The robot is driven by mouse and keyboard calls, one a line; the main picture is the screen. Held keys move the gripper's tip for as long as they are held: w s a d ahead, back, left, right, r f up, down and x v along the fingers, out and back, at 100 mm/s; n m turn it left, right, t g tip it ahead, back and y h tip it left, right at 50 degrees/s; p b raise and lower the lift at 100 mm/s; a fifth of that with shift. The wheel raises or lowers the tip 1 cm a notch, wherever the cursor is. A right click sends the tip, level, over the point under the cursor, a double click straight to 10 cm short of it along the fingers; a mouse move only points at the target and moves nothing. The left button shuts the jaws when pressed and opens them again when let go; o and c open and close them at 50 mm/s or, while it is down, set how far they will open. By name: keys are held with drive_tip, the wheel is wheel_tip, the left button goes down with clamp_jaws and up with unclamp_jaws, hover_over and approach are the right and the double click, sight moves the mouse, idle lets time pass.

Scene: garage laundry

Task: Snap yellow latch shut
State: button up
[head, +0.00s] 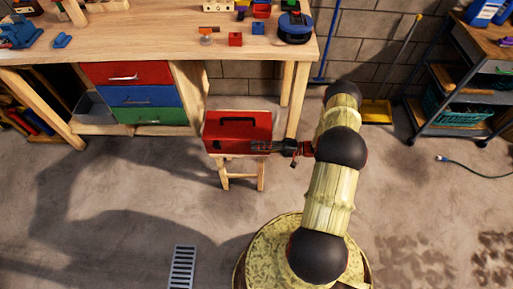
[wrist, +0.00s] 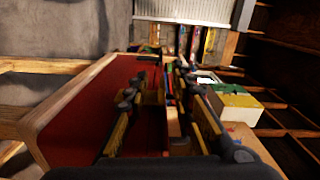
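A red toolbox (head: 238,124) with a dark handle on its lid sits on a small wooden stool (head: 243,181) in the head view. Its lid looks down. My gripper (head: 264,147) is at the toolbox's front right, close to its side; I cannot tell whether they touch. In the wrist view my gripper (wrist: 168,88) shows two fingers with a gap between them, beside a broad red surface on the left. Yellow strips lie along the fingers. I cannot pick out the yellow latch for certain in either view, and the fingers may hide it.
A wooden workbench (head: 140,48) stands behind the toolbox, with red, blue and green drawers (head: 139,95) below. A dark shelf cart (head: 455,95) is at the right. A floor drain (head: 182,268) lies in front. The floor left of the stool is clear.

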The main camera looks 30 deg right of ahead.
drive_tip(key=v, duration=1.1)
drive_tip(key=shift+d, duration=0.15)
drive_tip(key=shift+s, duration=0.15)
